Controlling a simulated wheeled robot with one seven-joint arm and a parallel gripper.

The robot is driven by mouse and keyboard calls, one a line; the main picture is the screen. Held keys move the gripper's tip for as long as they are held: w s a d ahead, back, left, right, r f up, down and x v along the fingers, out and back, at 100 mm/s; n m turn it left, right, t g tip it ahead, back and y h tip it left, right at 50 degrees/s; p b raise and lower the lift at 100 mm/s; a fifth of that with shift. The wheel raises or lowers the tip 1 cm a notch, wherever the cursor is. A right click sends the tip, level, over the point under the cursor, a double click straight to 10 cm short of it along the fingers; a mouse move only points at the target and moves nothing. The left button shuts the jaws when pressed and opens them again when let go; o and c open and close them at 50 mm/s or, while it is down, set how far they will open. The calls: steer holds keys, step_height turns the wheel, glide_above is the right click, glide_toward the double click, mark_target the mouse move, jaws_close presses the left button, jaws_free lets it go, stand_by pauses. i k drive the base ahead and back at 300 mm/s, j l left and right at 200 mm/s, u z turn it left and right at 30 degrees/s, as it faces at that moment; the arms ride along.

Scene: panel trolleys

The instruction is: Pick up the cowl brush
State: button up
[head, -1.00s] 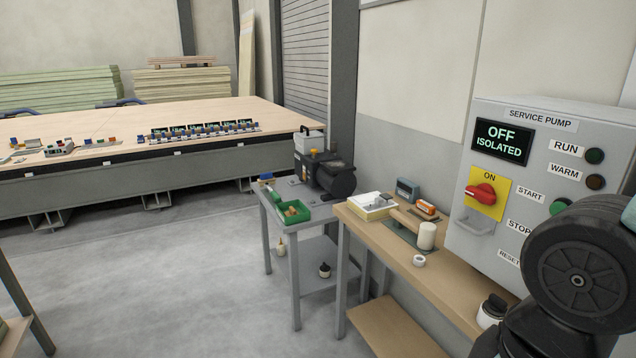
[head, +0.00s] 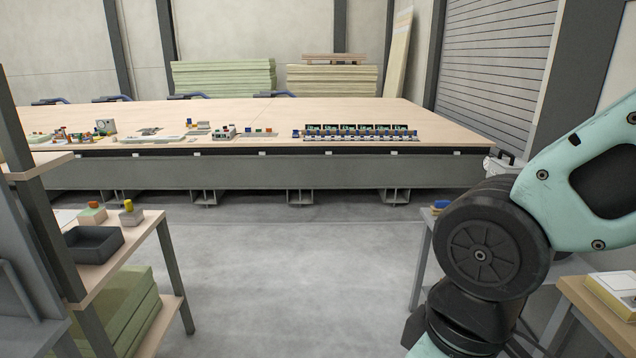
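I cannot make out a cowl brush for certain in the head view; the small items on the long bench (head: 240,172) are too small to tell apart. They include a row of dark and blue pieces (head: 357,134) at the right and several mixed small parts farther left. My gripper is out of view. Only links of my own arm show at the right, and they hide part of what is behind them.
At the left, a shelf trolley (head: 150,222) bears a dark open tray (head: 93,245) and two small blocks with coloured knobs. A wooden-topped table (head: 590,302) is at the lower right. Grey floor (head: 290,290) between them is clear.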

mark_target(440, 205)
steer(key=i, duration=1.95)
steer(key=i+j+z, duration=0.15)
steer(key=i+z, duration=0.15)
steer(key=i, duration=0.25)
steer(key=i+j+z, duration=0.3)
steer(key=i, duration=0.25)
steer(key=i+j+z, duration=0.3)
steer(key=i, duration=0.25)
